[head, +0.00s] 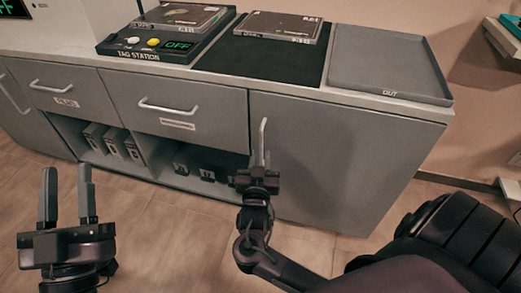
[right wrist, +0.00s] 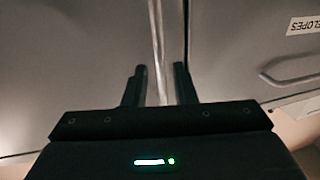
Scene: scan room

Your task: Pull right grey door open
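The right grey door (head: 335,160) is the large panel at the right end of the cabinet and looks closed. Its upright silver handle (head: 263,130) is near the door's left edge. My right gripper (head: 260,160) is at the lower part of this handle. In the right wrist view the handle (right wrist: 156,40) runs between the two dark fingertips (right wrist: 161,68), with a visible gap to each finger, so the gripper is open around it. My left gripper (head: 68,180) is open and empty above the floor at the left.
Two drawers (head: 175,110) with silver handles are left of the door, above an open shelf (head: 190,178) holding binders and small dark items. The tag station (head: 150,48), a dark mat (head: 270,62) and a grey OUT tray (head: 390,65) are on top. Floor in front is clear.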

